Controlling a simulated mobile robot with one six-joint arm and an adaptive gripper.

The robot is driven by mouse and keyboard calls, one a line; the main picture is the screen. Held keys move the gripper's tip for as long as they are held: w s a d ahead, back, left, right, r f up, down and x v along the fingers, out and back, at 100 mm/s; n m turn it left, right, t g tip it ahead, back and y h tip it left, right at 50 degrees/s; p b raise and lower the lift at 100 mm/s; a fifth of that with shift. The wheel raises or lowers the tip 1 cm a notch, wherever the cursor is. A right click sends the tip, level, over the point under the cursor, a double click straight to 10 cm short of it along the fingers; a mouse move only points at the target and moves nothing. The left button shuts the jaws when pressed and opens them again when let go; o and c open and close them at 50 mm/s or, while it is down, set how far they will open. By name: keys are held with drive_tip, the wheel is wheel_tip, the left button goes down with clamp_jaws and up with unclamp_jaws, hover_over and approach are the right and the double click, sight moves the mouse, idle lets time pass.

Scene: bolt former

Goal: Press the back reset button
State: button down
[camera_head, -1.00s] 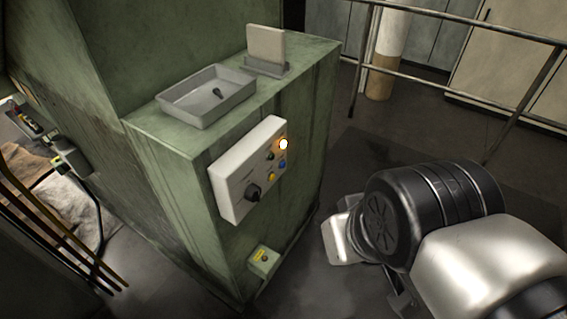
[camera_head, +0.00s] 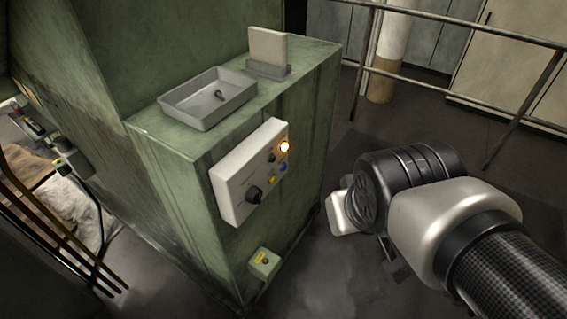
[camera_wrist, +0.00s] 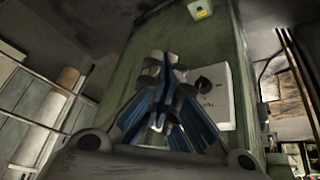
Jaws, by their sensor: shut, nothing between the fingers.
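A white control panel (camera_head: 238,190) is on the side of the green machine. It carries a black knob (camera_head: 254,195), a lit lamp (camera_head: 285,147), a blue button (camera_head: 283,167) and a yellow button (camera_head: 272,180). I cannot read which button is the reset. My gripper (camera_wrist: 167,60) is shut and empty in the wrist view, in front of the green face. The panel (camera_wrist: 222,108) there is partly behind the fingers, and the small box (camera_wrist: 200,9) is at the top edge. In the head view my arm hides most of the gripper.
A grey tray (camera_head: 185,117) and an upright plate in a holder (camera_head: 268,50) are on the machine's top ledge. A metal railing (camera_head: 480,32) and a pillar (camera_head: 388,60) stand behind at the right. The floor between machine and railing looks clear.

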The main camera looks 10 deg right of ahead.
sight(284, 167)
drive_tip(key=w+d+f+n+t, duration=0.15)
drive_tip(key=w+d+f, duration=0.35)
drive_tip(key=w, duration=0.5)
drive_tip(key=w+d+f+n+t, duration=0.1)
drive_tip(key=w+d+f+t, duration=0.15)
drive_tip(key=w+f, duration=0.65)
drive_tip(key=w+a+f+t+y, duration=0.1)
drive_tip(key=w+f+y, duration=0.2)
drive_tip(key=f, duration=0.3)
drive_tip(key=shift+w+a+f+n+y+b, duration=0.2)
drive_tip(key=shift+w+f+n+y+b, duration=0.15)
drive_tip(key=shift+w, duration=0.15)
drive_tip(key=w+a+b, duration=0.1)
drive_tip(key=w+a, duration=0.5)
drive_tip(key=shift+w+a, duration=0.15)
drive_tip(key=shift+w+a, duration=0.25)
drive_tip(key=shift+a, duration=0.05)
